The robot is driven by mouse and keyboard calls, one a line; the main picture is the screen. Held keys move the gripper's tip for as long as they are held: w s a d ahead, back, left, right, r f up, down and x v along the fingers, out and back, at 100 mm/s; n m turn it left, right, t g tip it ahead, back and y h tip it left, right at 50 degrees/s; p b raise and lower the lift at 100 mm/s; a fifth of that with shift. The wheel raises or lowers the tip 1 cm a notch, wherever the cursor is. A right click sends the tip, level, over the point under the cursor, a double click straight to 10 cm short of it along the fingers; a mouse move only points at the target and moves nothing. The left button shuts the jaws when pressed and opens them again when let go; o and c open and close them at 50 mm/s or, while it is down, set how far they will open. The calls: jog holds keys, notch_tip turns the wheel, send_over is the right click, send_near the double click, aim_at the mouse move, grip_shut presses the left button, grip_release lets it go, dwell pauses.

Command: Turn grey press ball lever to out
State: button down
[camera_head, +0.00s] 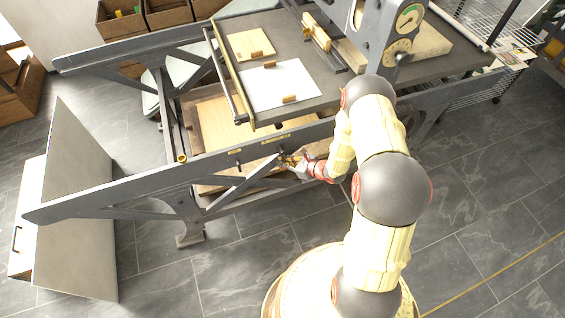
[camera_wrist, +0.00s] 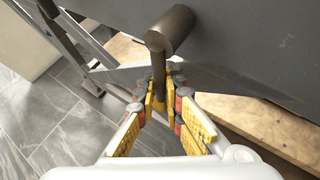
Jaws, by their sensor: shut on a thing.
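The grey press (camera_head: 270,140) stands across the head view. In the wrist view a dark round shaft (camera_wrist: 174,28) sticks out of the press's side, and the lever's short arm (camera_wrist: 157,68) hangs down from it. My gripper (camera_wrist: 160,100) is shut on the lower end of the lever, with yellow-padded fingers on both sides. The lever's ball end is hidden between the fingers. In the head view my gripper (camera_head: 290,161) is at the press's side rail, and the lever is too small and covered to make out.
A white sheet (camera_head: 280,86) and a wooden block (camera_head: 250,44) lie on the press bed. A diagonal brace (camera_head: 245,182) runs beside my gripper. A grey panel (camera_head: 75,205) stands at the left. A wooden board (camera_wrist: 265,125) lies below the lever. Tiled floor in front is clear.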

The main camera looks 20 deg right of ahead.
jog(key=c, duration=2.2)
grip_release()
jog(key=shift+o, duration=0.2)
jog(key=v, duration=1.2)
